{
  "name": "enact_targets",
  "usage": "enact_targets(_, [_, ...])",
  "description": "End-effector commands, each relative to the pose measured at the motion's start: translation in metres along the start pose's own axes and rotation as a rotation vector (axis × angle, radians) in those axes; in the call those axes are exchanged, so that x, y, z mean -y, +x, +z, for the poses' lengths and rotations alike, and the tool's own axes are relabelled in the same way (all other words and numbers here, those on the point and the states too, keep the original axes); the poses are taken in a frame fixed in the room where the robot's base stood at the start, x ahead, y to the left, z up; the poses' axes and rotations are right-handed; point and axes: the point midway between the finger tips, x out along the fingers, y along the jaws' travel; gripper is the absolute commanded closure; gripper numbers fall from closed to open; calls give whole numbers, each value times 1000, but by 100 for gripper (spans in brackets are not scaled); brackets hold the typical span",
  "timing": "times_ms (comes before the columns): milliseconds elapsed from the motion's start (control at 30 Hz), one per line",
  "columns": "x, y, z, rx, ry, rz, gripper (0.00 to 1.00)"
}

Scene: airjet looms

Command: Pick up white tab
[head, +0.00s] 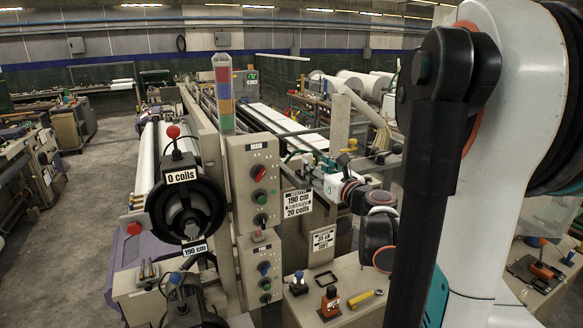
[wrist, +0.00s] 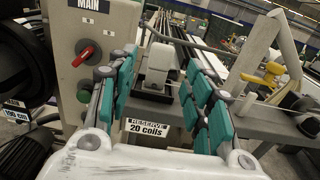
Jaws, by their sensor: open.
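Several white labels show, and I cannot tell which one is the white tab. A white "RESERVE 20 coils" label (wrist: 147,129) is seen between my fingers in the wrist view; in the head view this label (head: 298,203) hangs just below and left of my gripper (head: 306,160). A "0 coils" label (head: 181,176) is on the black round part at left, with a "190 cm" label (head: 195,249) under it. My gripper (wrist: 161,62) is open, teal pads apart, nothing held. A pale grey block (wrist: 161,65) shows beyond the fingertips; its contact with them is unclear.
A control panel (head: 254,185) with a red switch stands close left of my gripper. A loom frame and rolls lie behind. Open floor (head: 100,190) is at far left.

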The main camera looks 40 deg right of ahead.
Motion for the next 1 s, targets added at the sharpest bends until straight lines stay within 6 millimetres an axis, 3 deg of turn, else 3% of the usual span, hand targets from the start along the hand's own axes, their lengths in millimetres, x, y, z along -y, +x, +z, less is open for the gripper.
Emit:
enact_targets(267, [0, 17, -2, 0, -1, 1, 53])
enact_targets(600, [0, 56, -6, 0, -1, 2, 53])
enact_targets(900, [0, 60, -7, 0, -1, 1, 53])
enact_targets(1000, [0, 60, -7, 0, -1, 1, 74])
